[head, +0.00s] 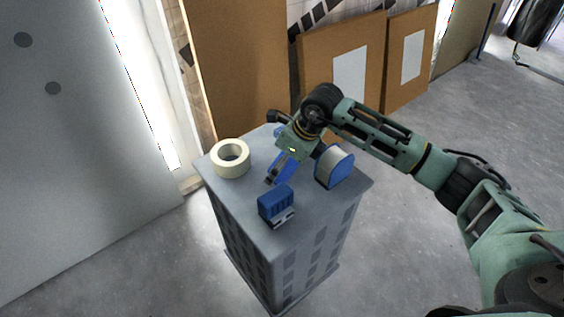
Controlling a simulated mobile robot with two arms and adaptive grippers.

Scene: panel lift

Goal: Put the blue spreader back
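A blue block-shaped tool (276,203) with a pale grey lower edge, which looks like a spreader, rests on the front part of the grey pedestal top (235,197). My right gripper (279,170) is over the middle of the top, behind this tool and apart from it in the picture, pointing down and to the left. A narrow blue piece shows at its end; I cannot tell whether this is a finger or a held thing. Its opening is not clear. My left gripper is not in view.
A cream tape roll (219,168) lies at the pedestal's left. A blue-sided item with a grey face (335,168) stands at its right. A bit of blue shows behind my gripper. Brown boards (343,72) lean behind. A large grey panel (75,140) stands left.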

